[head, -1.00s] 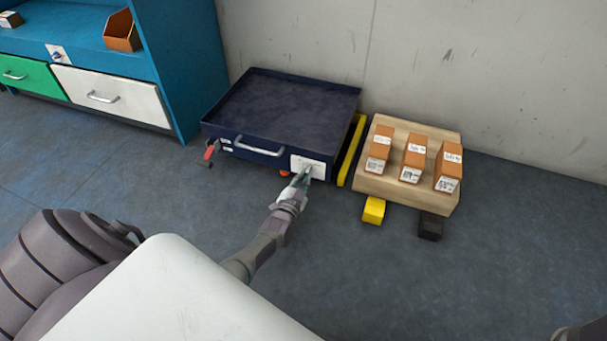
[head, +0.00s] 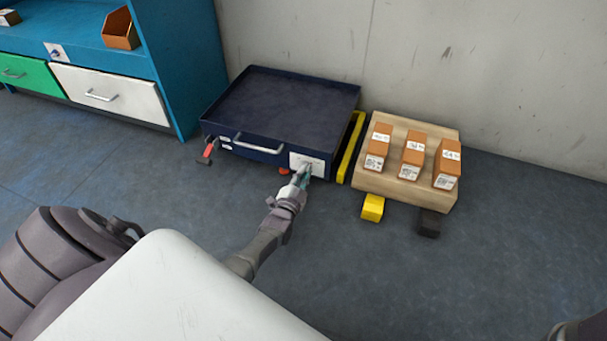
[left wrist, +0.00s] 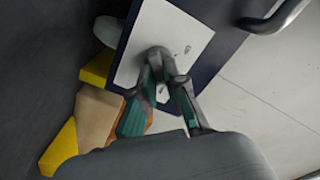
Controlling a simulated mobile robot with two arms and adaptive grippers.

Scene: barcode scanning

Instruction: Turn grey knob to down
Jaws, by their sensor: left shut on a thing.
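The grey knob (left wrist: 157,55) sits on a white panel (left wrist: 195,35) on the front of a dark blue tray-topped unit (head: 292,91). The panel (head: 298,158) also shows in the head view, at the unit's right front corner, but the knob is mostly hidden there. My left gripper (head: 302,176) is at the panel. In the left wrist view its fingers (left wrist: 166,75) are shut on the knob. The exact direction of the knob's pointer is hidden by the fingers. My right gripper is not in view.
A silver handle (head: 258,149) and a red lever (head: 208,150) are on the unit's front. To the right, a wooden block (head: 408,191) bears 3 orange boxes, with yellow (head: 372,208) and black (head: 429,223) feet. A blue cabinet stands left.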

